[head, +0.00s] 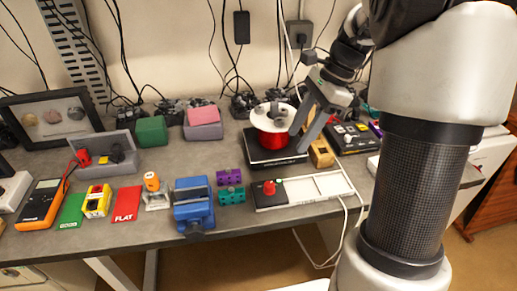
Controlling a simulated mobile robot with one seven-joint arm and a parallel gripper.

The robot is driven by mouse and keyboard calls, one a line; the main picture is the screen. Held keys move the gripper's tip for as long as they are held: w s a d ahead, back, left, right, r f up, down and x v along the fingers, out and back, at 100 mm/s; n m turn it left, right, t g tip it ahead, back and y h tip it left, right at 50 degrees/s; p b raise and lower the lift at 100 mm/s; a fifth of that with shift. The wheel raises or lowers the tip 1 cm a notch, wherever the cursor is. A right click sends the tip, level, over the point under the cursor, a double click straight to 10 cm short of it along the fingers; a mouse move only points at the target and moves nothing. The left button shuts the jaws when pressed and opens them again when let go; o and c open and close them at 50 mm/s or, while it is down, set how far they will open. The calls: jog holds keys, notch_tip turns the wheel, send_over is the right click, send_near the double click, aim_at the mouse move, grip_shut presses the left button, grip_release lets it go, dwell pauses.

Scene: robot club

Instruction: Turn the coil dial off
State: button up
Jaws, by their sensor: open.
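A red coil (272,139) under a white disc (273,117) stands on a black base (262,157) near the middle of the bench. A red round dial (269,187) sits on a small black box (263,199) in front of it, at the left end of a white tray-like strip (318,186). I cannot read the dial's setting. My gripper (298,143) is open and empty, its fingers pointing down at the right side of the coil, above and behind the dial. I cannot tell whether a finger touches the coil.
A blue vise (193,205) and purple (229,177) and teal (231,195) blocks stand left of the dial. A wooden block (321,153) and a black device (349,138) stand right of the coil. A white cable hangs over the front edge.

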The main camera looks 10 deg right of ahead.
aim_at(270, 184)
jog(key=b+x, duration=0.2)
jog(key=x, duration=1.5)
jog(key=shift+s+a+f, duration=0.1)
jog(key=shift+a, duration=0.05)
jog(key=c, duration=1)
